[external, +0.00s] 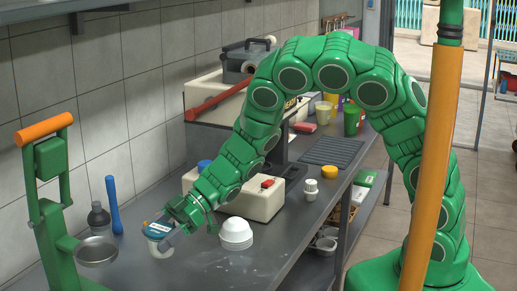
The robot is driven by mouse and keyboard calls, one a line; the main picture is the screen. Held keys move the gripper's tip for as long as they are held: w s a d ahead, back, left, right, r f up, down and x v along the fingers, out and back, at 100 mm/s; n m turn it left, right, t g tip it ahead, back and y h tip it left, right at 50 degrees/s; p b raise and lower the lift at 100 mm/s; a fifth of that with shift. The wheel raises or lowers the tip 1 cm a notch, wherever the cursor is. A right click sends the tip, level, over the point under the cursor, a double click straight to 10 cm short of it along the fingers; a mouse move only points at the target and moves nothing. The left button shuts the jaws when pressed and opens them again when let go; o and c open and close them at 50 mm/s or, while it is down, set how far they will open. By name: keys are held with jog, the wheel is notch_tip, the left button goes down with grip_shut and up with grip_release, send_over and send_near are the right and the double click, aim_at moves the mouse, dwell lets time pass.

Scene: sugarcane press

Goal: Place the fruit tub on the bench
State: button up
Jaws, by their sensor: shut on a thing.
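My gripper (180,222) is at the end of the green arm, low over the near part of the grey bench (190,268). It is shut on a small white tub with a blue lid (159,241), which looks like the fruit tub. The tub is upright or nearly so. I cannot tell whether its base touches the bench top or hangs just above it. The fingers hide part of the tub's right side.
White stacked bowls (236,234) stand just right of my gripper. A dark bottle (98,218), a blue stick (114,205) and a green press with a round pan (96,251) are at the left. A cream machine (250,199) stands behind. The bench front is clear.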

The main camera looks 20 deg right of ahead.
jog(key=shift+f, duration=3.7)
jog(key=o, duration=1.1)
jog(key=shift+f, duration=0.1)
jog(key=shift+o, duration=0.2)
jog(key=shift+d, duration=0.1)
jog(key=v, duration=1.2)
